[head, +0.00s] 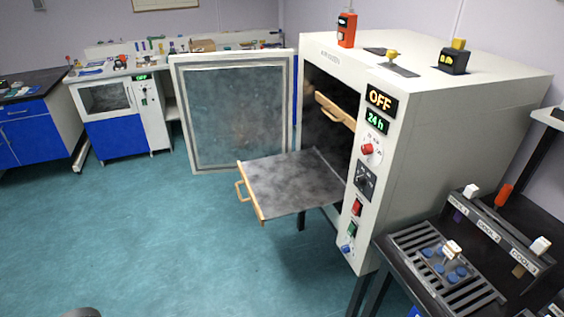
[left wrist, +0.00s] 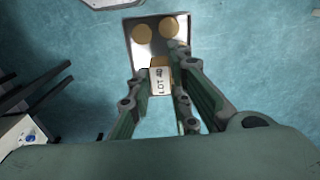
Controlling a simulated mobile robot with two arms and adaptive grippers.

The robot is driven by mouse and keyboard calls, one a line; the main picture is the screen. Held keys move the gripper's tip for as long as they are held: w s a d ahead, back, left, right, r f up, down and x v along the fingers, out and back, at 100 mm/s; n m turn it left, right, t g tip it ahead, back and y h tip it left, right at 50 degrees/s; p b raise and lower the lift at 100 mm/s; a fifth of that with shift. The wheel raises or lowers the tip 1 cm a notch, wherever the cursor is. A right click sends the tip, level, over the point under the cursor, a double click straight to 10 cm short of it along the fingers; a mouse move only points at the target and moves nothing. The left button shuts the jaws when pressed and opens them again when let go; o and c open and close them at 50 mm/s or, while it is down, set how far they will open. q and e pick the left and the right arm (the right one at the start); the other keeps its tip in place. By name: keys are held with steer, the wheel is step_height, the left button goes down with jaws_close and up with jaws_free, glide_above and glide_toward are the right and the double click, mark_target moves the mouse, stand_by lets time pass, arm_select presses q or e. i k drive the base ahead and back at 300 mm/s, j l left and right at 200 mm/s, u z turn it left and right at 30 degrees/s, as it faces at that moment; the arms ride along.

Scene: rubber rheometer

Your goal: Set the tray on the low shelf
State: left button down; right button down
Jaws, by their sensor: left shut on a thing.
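The tray (left wrist: 132,48) is a shallow metal tray with two round tan discs on it, seen in the left wrist view. A tan block with a white "LOT 40" label (left wrist: 160,82) is at its near edge. My left gripper (left wrist: 160,66) is shut on the tray at this labelled end and holds it over the blue floor. The low shelf (head: 295,183) is a bare grey plate with a wooden front and handle, pulled out of the oven (head: 440,85) in the head view. The tray is not visible there, and my right gripper is in neither view.
The oven door (head: 232,115) stands wide open to the left. A higher wooden-fronted shelf (head: 335,111) is inside the oven. A dark cooling rack (head: 440,265) stands at the lower right. The floor (head: 130,220) left of the low shelf is clear.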

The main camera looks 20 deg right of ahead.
mark_target(263, 172)
steer(key=i, duration=1.6)
steer(key=i+z, duration=0.5)
steer(key=i+j+z, duration=0.3)
steer(key=z, duration=0.85)
